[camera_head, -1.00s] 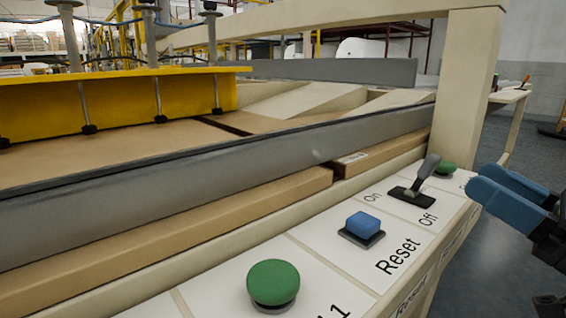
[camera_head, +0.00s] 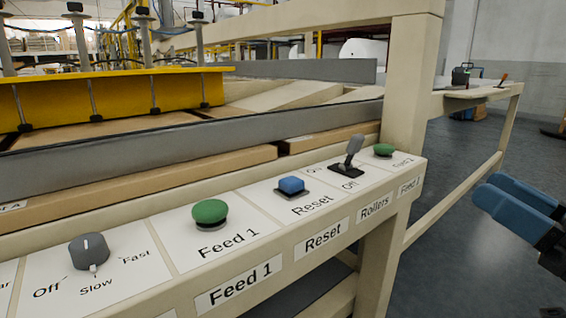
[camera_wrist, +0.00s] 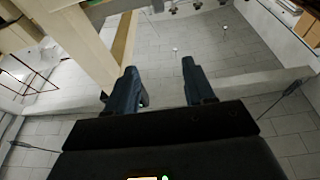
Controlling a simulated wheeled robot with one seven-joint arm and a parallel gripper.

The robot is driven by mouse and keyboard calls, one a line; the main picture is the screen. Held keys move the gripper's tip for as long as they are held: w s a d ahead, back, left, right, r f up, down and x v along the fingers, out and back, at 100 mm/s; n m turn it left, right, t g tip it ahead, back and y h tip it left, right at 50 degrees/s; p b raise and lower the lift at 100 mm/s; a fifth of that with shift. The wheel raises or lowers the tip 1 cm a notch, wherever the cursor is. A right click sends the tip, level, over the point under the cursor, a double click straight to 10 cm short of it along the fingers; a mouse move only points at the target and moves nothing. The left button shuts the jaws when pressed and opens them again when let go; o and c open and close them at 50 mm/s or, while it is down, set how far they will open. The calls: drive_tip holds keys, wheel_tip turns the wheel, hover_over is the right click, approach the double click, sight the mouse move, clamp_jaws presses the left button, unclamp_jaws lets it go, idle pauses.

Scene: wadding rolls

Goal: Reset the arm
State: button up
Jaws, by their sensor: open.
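My gripper (camera_head: 498,212) is at the right edge of the head view, its blue fingers out over the open floor, clear of the control panel. In the wrist view its two dark blue fingers (camera_wrist: 165,90) stand apart with nothing between them. The rest of my arm is mostly outside the head view.
The control panel (camera_head: 150,228) at left carries a dial (camera_head: 88,250), green Feed 1 button (camera_head: 210,213), blue Reset button (camera_head: 291,186), tilted lever (camera_head: 350,157) and green button (camera_head: 384,150). A beige post (camera_head: 410,90) stands behind. Grey floor (camera_head: 455,160) is free at right.

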drive_tip(key=s+a+f+m+h, duration=0.1)
drive_tip(key=s+f+m+h, duration=0.3)
drive_tip(key=f, duration=0.6)
drive_tip(key=s+a+f+m+h, duration=0.25)
drive_tip(key=f+m+h, duration=0.35)
drive_tip(key=f, duration=0.4)
drive_tip(key=s+a+f+n+g+h, duration=0.1)
drive_tip(key=s+f, duration=0.2)
drive_tip(key=s, duration=0.7)
drive_tip(key=s+f+g+h, duration=0.2)
drive_tip(key=s+f, duration=0.2)
drive_tip(key=s, duration=0.5)
drive_tip(key=s+a+r+n+y, duration=0.1)
drive_tip(key=s+a+r+n, duration=0.15)
drive_tip(key=s, duration=0.45)
wheel_tip(320, 180, up, 30)
drive_tip(key=d+p, duration=0.1)
drive_tip(key=p, duration=2.9)
drive_tip(key=shift+w, duration=0.2)
drive_tip(key=shift+f, duration=0.1)
drive_tip(key=shift+c, duration=0.5)
